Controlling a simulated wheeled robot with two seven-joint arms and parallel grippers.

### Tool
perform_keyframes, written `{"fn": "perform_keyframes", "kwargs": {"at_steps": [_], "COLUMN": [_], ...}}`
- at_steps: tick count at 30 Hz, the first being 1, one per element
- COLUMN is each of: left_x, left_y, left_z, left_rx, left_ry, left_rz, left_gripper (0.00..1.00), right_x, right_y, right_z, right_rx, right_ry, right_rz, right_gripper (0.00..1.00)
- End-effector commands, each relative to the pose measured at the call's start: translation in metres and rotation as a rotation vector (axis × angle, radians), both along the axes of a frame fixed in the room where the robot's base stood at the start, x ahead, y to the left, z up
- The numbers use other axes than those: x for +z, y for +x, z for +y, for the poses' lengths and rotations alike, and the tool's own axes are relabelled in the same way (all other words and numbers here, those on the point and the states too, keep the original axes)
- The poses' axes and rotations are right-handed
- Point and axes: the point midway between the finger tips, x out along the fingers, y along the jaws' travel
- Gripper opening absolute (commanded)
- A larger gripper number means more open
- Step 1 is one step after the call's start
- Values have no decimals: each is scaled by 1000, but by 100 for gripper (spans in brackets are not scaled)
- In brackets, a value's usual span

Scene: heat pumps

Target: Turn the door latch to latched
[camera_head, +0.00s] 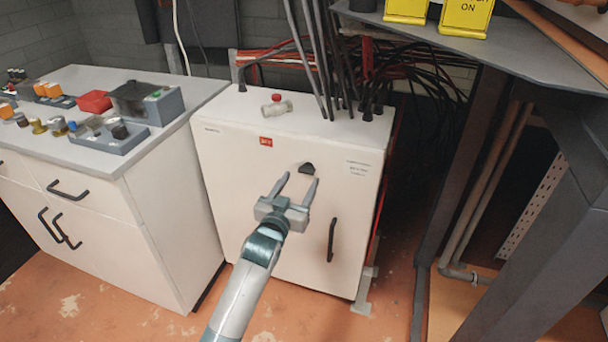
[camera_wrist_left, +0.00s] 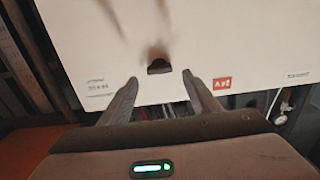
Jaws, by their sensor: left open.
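The door latch (camera_head: 307,168) is a small black knob on the upper part of the white cabinet door (camera_head: 230,165). The latch also shows in the left wrist view (camera_wrist_left: 159,67), just past and between the fingertips. My left gripper (camera_head: 299,179) is open, its two fingers pointing at the latch, with one finger to each side of it. In the left wrist view the open fingers (camera_wrist_left: 161,80) hold nothing, and I cannot tell whether they touch the door. The latch's turn position is too small to read. My right gripper is not in view.
A black door handle (camera_head: 331,240) is on the cabinet door, right of and below the latch. Black cables (camera_head: 320,60) enter the cabinet top, where a small valve-like part (camera_head: 277,106) lies. A white counter (camera_head: 90,150) with control parts stands left. A grey metal frame (camera_head: 460,160) stands right.

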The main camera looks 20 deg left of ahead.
Motion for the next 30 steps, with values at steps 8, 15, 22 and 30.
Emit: {"fn": "perform_keyframes", "kwargs": {"at_steps": [8, 15, 22, 30], "left_x": [0, 0, 0, 0], "left_y": [36, 43, 43, 43], "left_z": [-1, -2, -2, -2], "left_rx": [0, 0, 0, 0], "left_ry": [-1, -1, -1, -1], "left_rz": [0, 0, 0, 0], "left_gripper": [56, 56, 54, 15], "right_x": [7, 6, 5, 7], "right_y": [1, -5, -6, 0], "right_z": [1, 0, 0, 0], "right_rx": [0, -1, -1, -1], "right_ry": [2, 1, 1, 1], "right_rz": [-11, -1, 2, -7], "right_gripper": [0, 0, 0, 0]}}
